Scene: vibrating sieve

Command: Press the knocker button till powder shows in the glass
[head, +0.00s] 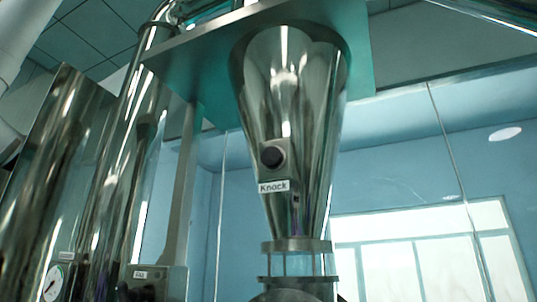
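The knocker button (271,157) is a round black knob on a small grey box on the front of a shiny metal cone hopper (305,120). A white label (274,186) reading "Knock" sits just below it. The glass (292,264) is a short clear section between two metal flanges under the cone's narrow end. It looks pale blue and see-through, with no powder visible in it. Neither of my grippers is in the head view.
A wide metal plate (200,52) surrounds the hopper's top. Tall shiny cylinders, a dial gauge (53,283) and a labelled control box (150,284) stand at the left. A support post (182,190) rises between them and the hopper. Space right of the hopper looks free.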

